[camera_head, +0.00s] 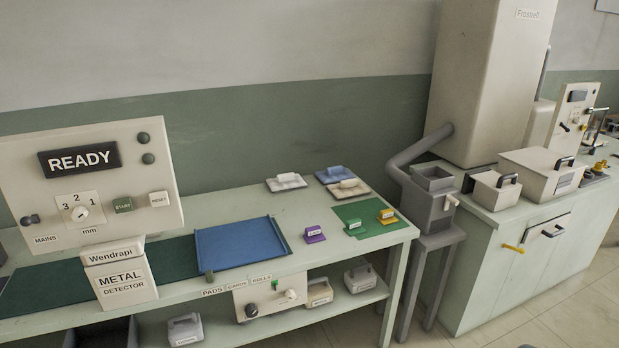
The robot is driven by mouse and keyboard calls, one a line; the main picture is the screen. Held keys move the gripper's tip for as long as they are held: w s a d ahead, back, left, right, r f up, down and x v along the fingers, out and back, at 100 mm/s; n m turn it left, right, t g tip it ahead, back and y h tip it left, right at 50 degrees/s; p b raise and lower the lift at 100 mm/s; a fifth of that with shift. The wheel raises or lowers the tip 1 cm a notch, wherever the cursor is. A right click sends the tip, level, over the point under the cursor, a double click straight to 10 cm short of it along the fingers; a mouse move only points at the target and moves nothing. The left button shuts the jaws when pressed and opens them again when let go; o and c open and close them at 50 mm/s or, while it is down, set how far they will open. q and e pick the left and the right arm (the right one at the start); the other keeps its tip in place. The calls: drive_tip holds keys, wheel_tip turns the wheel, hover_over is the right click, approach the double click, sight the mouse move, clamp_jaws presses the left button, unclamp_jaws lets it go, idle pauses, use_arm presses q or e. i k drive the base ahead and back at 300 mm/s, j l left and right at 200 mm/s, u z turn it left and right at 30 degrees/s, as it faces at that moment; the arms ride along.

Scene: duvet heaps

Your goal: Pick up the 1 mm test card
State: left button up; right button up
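Three small labelled cards stand near the right end of the bench. A purple card (315,235) is on the bare bench top, left of a green mat (352,209). A green card (354,229) and a yellow card (388,217) stand on the mat. Their white labels are too small to read, so I cannot tell which is the 1 mm test card. The metal detector (90,185) at the left reads READY, with a dial marked 3, 2, 1 mm. Neither of my grippers is in view.
A blue tray (240,243) lies left of the cards. Pale pads on plates (286,182) lie behind them. A grey chute box (433,178) stands right of the bench. The lower shelf (345,302) holds handled blocks and a control box. Bench top around the purple card is clear.

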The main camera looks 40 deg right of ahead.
sight(386, 217)
drive_tip(key=z, duration=1.75)
drive_tip(key=i+j+z, duration=0.1)
drive_tip(key=z, duration=0.75)
drive_tip(key=i+j+z, duration=0.1)
drive_tip(key=j+z, duration=0.65)
drive_tip(key=j, duration=0.3)
drive_tip(key=j+z, duration=0.1)
drive_tip(key=j, duration=0.95)
drive_tip(key=k, duration=0.05)
